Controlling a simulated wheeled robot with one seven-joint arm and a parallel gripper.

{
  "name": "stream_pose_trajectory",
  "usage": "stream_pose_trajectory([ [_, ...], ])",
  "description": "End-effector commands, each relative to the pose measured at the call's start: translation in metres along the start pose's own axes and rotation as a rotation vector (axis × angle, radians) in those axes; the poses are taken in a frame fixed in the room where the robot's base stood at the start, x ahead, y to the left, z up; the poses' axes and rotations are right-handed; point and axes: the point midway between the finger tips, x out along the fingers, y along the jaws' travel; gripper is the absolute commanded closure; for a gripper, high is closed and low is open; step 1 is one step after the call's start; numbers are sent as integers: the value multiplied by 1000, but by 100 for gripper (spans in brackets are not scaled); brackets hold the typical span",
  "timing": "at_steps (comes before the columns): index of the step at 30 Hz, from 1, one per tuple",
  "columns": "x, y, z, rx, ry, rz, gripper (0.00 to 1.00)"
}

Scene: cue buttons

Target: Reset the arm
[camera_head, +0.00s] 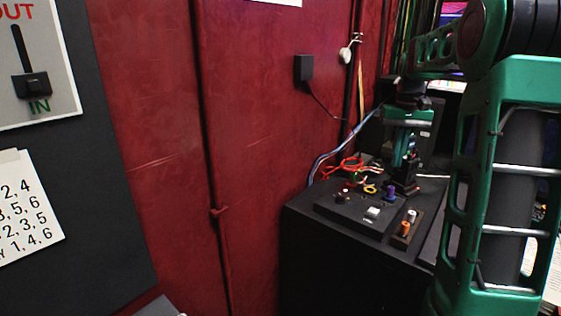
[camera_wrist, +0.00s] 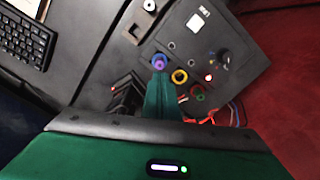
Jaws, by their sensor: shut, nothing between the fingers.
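My gripper (camera_head: 405,188) points down over the right part of a black button panel (camera_head: 352,216) on a dark cabinet, right of a purple peg (camera_head: 390,193). The gripper is shut and holds nothing. In the wrist view the green gripper (camera_wrist: 160,78) ends close to a purple-blue ringed socket or peg (camera_wrist: 159,61); I cannot tell whether they touch. The panel also bears a white square button (camera_wrist: 195,23) and a black knob (camera_wrist: 222,57).
A small block with an orange cylinder (camera_head: 405,228) and a white cylinder (camera_head: 411,215) stands at the panel's right. Red cables (camera_head: 345,166) loop behind the panel. A keyboard (camera_wrist: 22,38) lies at the wrist view's upper left. A red wall (camera_head: 260,130) stands behind the cabinet.

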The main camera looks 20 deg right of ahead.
Motion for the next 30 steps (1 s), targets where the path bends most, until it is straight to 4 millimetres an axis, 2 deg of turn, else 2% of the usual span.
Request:
stream_pose_trajectory([
  [4,0,-2,7,1,0,2,100],
  [8,0,-7,37,6,2,11,100],
  [17,23,-13,162,31,5,24,100],
  [24,64,-9,264,41,2,13,100],
  [27,83,-6,298,42,-2,5,100],
  [30,98,-5,322,41,-6,-2,100],
])
